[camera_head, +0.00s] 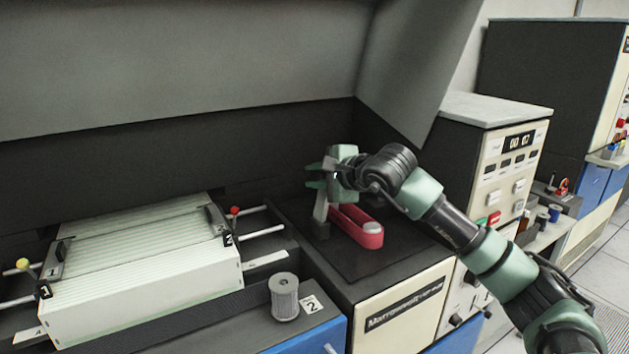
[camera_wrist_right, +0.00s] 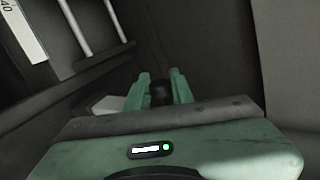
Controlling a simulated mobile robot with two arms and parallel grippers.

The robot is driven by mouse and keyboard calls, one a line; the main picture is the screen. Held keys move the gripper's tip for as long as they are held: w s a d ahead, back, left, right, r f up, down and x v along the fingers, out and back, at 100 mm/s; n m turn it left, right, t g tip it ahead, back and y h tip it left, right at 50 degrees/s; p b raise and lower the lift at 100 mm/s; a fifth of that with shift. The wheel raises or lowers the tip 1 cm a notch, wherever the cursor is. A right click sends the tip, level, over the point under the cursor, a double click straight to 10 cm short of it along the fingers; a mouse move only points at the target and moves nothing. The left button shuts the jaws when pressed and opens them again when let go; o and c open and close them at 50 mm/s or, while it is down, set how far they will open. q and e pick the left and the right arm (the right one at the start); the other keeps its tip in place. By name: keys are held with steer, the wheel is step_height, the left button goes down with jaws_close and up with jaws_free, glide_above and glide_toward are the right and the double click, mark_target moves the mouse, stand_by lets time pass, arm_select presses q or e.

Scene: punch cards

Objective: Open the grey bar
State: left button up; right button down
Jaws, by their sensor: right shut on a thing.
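The grey bar (camera_head: 321,207) stands upright beside a red base (camera_head: 358,226) on the dark top of the machine in the head view. My right gripper (camera_head: 318,181) is at the upper end of the bar, its fingers shut on it from the right. The fingers hide part of the bar's top. In the right wrist view the green fingers (camera_wrist_right: 160,92) stand close together with a dark end between them. A pale grey piece (camera_wrist_right: 104,104) shows just left of the fingers. My left gripper is in neither view.
A stack of pale cards (camera_head: 150,260) lies in a tray with metal rods at left. A grey ribbed cylinder (camera_head: 285,297) stands in front. A dark hood (camera_head: 180,60) overhangs the work surface. A control cabinet (camera_head: 510,165) stands at right.

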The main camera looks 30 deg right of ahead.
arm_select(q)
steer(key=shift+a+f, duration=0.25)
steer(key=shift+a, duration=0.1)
arm_select(e)
steer(key=shift+a+n, duration=0.3)
steer(key=shift+a, duration=0.2)
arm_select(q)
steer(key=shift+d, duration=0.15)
arm_select(e)
steer(key=shift+f, duration=0.1)
steer(key=c, duration=1.3)
jaws_free()
steer(key=shift+o, duration=0.2)
